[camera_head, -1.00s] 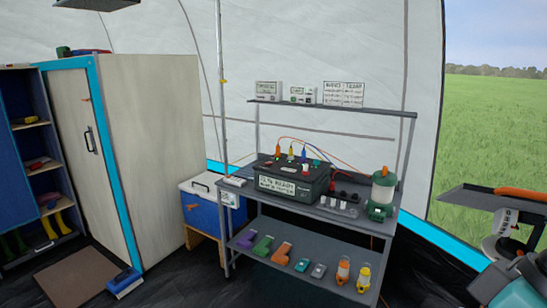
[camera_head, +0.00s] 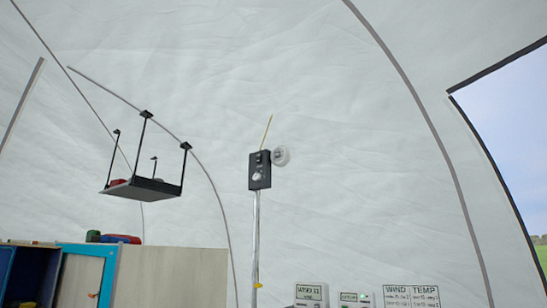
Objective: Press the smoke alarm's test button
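A thin yellowish rod rises from the box. My gripper is not in view.
A thin metal pole (camera_head: 256,235) stands below the black box. A dark hanging shelf (camera_head: 143,190) with red items is at the left, above the cabinet (camera_head: 172,277). Display units (camera_head: 312,295) and a wind and temperature sign (camera_head: 411,296) line the bottom right.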

